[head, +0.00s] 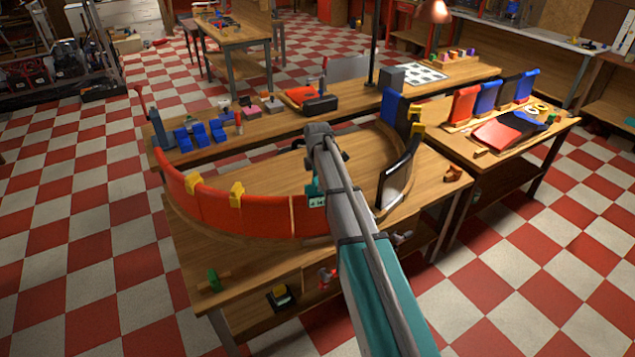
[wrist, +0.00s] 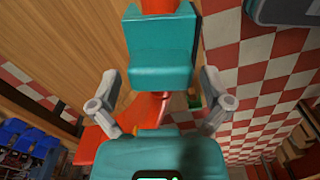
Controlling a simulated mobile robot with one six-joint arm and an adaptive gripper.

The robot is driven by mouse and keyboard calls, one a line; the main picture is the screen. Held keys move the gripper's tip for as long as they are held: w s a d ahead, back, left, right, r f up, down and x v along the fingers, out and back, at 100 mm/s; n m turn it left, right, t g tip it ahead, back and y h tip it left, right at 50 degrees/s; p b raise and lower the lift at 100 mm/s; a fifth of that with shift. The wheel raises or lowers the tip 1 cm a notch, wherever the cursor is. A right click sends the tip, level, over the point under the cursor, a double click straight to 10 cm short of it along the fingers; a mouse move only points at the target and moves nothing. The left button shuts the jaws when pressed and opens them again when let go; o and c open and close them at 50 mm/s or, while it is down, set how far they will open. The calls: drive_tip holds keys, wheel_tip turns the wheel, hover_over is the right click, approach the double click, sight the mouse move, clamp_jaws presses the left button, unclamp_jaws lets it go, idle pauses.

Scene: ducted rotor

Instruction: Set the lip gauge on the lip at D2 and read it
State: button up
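The lip gauge (head: 316,190) is a small teal block with a pale marking or readout on its front, too small to read. It appears at the top edge of the curved red lip (head: 262,213), near the right end of the red part. In the wrist view a teal block, apparently the gauge (wrist: 160,65), stands between my grey fingers with red behind it. My gripper (wrist: 160,76) looks open, with a gap on each side of the block. The arm hides the gripper in the head view. Exact seating on the lip is unclear, and no D2 label is readable.
Yellow clips (head: 237,194) sit on the red lip. A dark curved panel (head: 397,178) stands right of my arm on the wooden bench (head: 290,180). A side table (head: 490,150) holds red, blue and black panels. Checkered floor (head: 540,260) is clear at right.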

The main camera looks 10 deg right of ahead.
drive_tip(key=shift+r, duration=0.15)
wheel_tip(320, 180, up, 10)
drive_tip(key=p, duration=1)
idle(0.3)
drive_tip(key=shift+f, duration=0.2)
idle(0.6)
drive_tip(key=s+f+m+b, duration=0.3)
drive_tip(key=s+m, duration=0.6)
drive_tip(key=s, duration=0.5)
drive_tip(key=s+a+f+m+b, duration=0.1)
drive_tip(key=s+f+m+b, duration=0.3)
drive_tip(key=s+m, duration=0.5)
drive_tip(key=shift+s+a, duration=0.3)
drive_tip(key=shift+s, duration=2.75)
